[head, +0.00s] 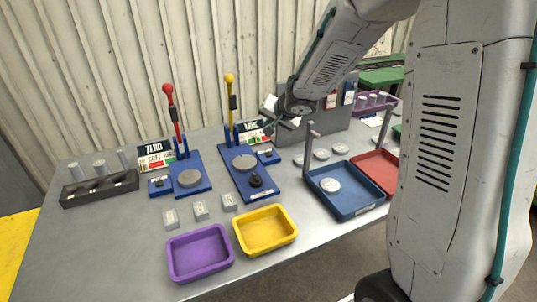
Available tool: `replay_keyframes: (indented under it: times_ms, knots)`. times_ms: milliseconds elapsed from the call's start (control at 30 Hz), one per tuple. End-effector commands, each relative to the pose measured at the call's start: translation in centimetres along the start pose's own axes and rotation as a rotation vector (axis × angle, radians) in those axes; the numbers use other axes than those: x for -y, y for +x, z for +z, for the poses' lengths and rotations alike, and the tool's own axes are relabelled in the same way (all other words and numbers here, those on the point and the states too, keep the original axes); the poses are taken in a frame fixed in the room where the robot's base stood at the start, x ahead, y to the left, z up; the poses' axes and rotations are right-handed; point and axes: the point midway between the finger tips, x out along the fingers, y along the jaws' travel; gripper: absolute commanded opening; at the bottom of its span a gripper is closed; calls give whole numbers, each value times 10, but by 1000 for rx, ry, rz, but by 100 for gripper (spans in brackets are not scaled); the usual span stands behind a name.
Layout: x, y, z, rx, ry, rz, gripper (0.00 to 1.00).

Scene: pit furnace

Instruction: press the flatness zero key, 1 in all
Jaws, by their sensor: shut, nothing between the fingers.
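Two blue stations stand on the grey table. The left one (207,187) has a red-knobbed lever (174,112), a grey disc (190,178) and a small blue key box (160,186) at its left. The right one (228,171) has a yellow-knobbed lever (231,104), a disc, a black knob (257,181) and a small blue key box (268,157) at its right. Lettering on both is too small to tell which is the flatness zero key. My gripper (269,130) is shut and empty, above the right box, apparently apart from it.
A purple tray (200,276) and a yellow tray (266,249) sit at the front edge. Small grey blocks (200,210) stand behind them. A dark rack (100,196) with cylinders is at left. A blue tray (340,211) with a post and a red tray (379,187) are at right.

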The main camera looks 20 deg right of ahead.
Motion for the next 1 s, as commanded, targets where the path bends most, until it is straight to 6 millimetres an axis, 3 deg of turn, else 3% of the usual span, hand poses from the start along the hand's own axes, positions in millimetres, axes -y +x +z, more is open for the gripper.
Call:
replay_keyframes:
  times_ms: [700, 1000]
  knots:
    - [-39, 53, 39, 2, 0, 2, 0]
    - [-44, 60, 44, -1, -1, 1, 0]
